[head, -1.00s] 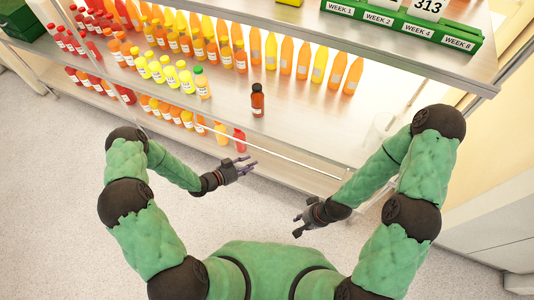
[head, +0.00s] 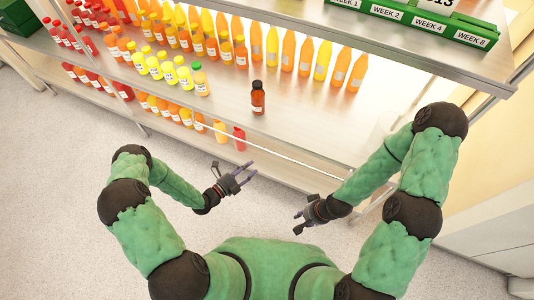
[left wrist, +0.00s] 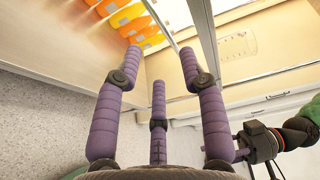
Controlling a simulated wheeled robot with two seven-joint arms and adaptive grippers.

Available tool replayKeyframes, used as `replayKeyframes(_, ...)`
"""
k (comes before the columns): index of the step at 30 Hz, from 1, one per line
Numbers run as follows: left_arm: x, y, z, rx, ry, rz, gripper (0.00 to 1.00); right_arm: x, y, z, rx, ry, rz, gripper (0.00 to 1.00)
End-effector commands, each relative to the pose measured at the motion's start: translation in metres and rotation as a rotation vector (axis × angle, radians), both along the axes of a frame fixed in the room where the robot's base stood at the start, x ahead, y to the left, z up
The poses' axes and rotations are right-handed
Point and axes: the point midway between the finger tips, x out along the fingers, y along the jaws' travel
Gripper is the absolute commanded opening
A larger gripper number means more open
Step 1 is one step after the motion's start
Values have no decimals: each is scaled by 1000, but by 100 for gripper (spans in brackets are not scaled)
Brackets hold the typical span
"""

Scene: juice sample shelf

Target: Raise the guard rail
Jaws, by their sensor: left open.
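The guard rail (head: 290,155) is a thin, pale bar along the front edge of the middle shelf in the head view. A thin bar that looks like it crosses the upper middle of the left wrist view (left wrist: 160,22). My left gripper (head: 241,174) is open and empty, in front of and below the rail, apart from it. Its purple fingers (left wrist: 160,75) are spread in the left wrist view. My right gripper (head: 298,222) is further right and lower, its fingers apart and empty, clear of the rail.
A brown bottle (head: 258,98) stands alone on the middle shelf (head: 310,120) near the front. Rows of red, orange and yellow bottles fill its left and back. Green week-labelled holders (head: 430,25) stand on the upper shelf. The floor (head: 60,200) in front is clear.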

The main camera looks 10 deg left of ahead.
Motion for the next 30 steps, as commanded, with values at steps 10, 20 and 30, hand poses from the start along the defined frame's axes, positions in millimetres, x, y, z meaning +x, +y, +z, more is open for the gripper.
replayKeyframes(10, 37, -34, -5, -1, 1, -6, 41, 0, 0, -16, 0, 0, 0, 30)
replayKeyframes(20, 72, -62, -6, -1, 2, -3, 41, 0, 0, -29, 0, 0, 0, 30)
replayKeyframes(30, 79, -68, -5, -2, 3, -1, 41, 0, 0, -30, 0, 0, 0, 30)
